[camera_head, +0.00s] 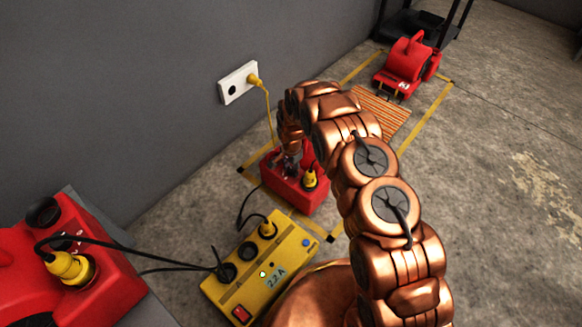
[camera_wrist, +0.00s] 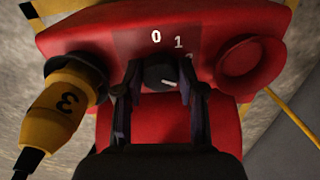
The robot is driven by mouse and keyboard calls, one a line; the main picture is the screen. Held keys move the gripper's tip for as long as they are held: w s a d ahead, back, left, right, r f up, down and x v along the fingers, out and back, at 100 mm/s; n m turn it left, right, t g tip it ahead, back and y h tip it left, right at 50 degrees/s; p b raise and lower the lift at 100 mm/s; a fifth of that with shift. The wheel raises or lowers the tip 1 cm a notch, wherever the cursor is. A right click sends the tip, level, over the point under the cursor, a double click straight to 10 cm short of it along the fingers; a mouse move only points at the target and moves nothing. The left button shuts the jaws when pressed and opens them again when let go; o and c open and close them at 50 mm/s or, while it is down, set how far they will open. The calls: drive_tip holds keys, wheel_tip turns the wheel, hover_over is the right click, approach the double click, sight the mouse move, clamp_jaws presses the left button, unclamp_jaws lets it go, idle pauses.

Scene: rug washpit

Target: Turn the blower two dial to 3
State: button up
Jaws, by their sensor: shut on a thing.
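A red blower (camera_head: 284,190) stands on the floor in the middle of the head view and fills much of the wrist view (camera_wrist: 100,35). Its small dark dial (camera_wrist: 157,75) has a white pointer line that points right and slightly down. White figures 0 and 1 show above the dial, and a third figure is partly hidden by a finger. The mark the pointer faces is hidden. My gripper (camera_wrist: 160,82) is shut on the dial, one finger on each side. In the head view my gripper (camera_head: 290,158) is over this blower, its fingertips unclear.
A yellow plug (camera_wrist: 70,105) sits left of the dial; a round red socket (camera_wrist: 240,62) is on the right. A yellow power box (camera_head: 262,262) showing 2.2A lies in front. Other red blowers stand near left (camera_head: 100,285) and far right (camera_head: 402,62). A wall outlet (camera_head: 238,82) is behind.

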sight(291, 169)
drive_tip(key=shift+m, duration=0.5)
drive_tip(key=o, duration=0.9)
drive_tip(key=shift+c, duration=0.2)
drive_tip(key=shift+r, duration=0.15)
wheel_tip(291, 169, up, 12)
idle(0.5)
